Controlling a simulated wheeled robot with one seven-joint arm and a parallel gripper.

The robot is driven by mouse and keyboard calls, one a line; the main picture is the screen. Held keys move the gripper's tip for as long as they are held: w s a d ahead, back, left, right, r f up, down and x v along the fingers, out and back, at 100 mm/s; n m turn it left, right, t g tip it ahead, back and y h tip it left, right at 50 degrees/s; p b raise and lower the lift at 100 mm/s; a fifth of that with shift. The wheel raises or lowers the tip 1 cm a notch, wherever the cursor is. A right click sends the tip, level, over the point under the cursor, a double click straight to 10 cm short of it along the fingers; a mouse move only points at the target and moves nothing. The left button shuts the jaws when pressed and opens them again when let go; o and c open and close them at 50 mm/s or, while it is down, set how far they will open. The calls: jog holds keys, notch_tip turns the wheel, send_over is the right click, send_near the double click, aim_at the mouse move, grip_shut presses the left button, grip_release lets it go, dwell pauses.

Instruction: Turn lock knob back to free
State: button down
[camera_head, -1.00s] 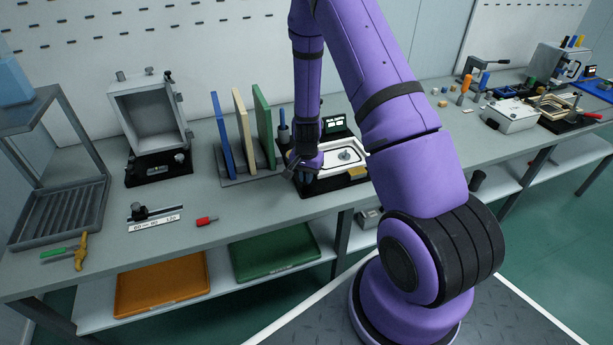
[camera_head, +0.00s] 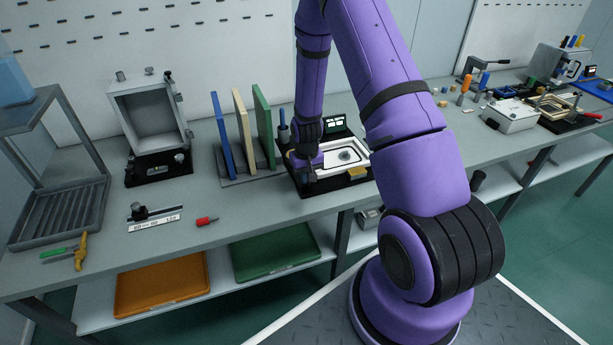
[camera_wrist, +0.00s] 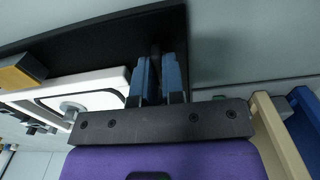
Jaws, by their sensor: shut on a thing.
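The panel fixture has a black base (camera_head: 330,189) and a white panel (camera_head: 328,165) with a dark outlined seam and a round grey fitting (camera_head: 345,155) on it. My gripper (camera_head: 309,178) is at the fixture's left front corner. In the wrist view its two blue fingers (camera_wrist: 157,80) point down to the black base and close around a narrow dark piece, apparently the lock knob (camera_wrist: 155,52). Most of the knob is hidden between the fingers, so its turn angle cannot be read. The white panel (camera_wrist: 85,88) is just left of the fingers there.
A yellow block (camera_head: 357,172) sits at the fixture's right front; a small display (camera_head: 335,121) stands behind. Upright blue, cream and green boards (camera_head: 264,125) stand close on the left.

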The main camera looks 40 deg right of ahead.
dwell(0.4)
jog(key=c, duration=1.2)
grip_release()
jog(key=shift+r, duration=0.1)
notch_tip(320, 180, up, 11)
jog(key=shift+f, duration=0.15)
